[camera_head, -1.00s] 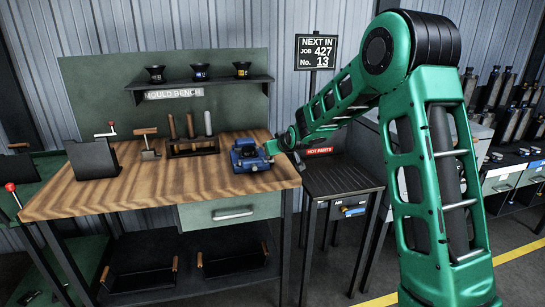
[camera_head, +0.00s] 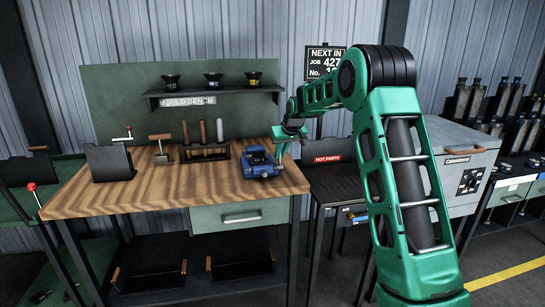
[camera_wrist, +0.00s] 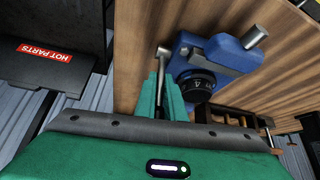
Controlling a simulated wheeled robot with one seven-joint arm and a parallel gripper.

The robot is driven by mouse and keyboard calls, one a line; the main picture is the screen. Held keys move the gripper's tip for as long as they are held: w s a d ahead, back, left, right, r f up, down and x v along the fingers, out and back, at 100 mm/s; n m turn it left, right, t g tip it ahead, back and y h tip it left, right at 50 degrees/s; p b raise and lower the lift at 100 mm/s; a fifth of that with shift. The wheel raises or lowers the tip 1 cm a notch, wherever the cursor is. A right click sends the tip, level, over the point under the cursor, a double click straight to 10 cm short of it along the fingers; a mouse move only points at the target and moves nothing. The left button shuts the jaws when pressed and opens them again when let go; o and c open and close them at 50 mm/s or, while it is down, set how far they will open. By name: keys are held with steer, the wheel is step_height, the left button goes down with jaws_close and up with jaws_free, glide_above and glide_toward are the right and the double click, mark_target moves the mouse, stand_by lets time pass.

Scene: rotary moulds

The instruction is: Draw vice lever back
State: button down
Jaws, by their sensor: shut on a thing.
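The blue vice (camera_head: 257,167) sits on the wooden bench top near its right end. It also shows in the wrist view (camera_wrist: 218,55), with a dark dial on its near side. The silver vice lever (camera_wrist: 162,62) stands beside the vice, at its left in the wrist view. My gripper (camera_wrist: 168,92) is shut on the lever, its green fingers around the lever's shaft.
A tool rack (camera_head: 205,150) and a dark plate-like mould (camera_head: 110,162) stand left of the vice. The hot parts stand (camera_head: 328,159) is just right of the bench. The bench front is clear.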

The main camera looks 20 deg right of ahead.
steer(key=shift+w+r, duration=0.2)
steer(key=shift+r, duration=0.05)
steer(key=c, duration=2.1)
jaws_free()
steer(key=shift+f, duration=0.1)
steer(key=shift+s, duration=0.1)
steer(key=v, duration=1)
steer(key=shift+s+r, duration=0.1)
steer(key=shift+r, duration=0.15)
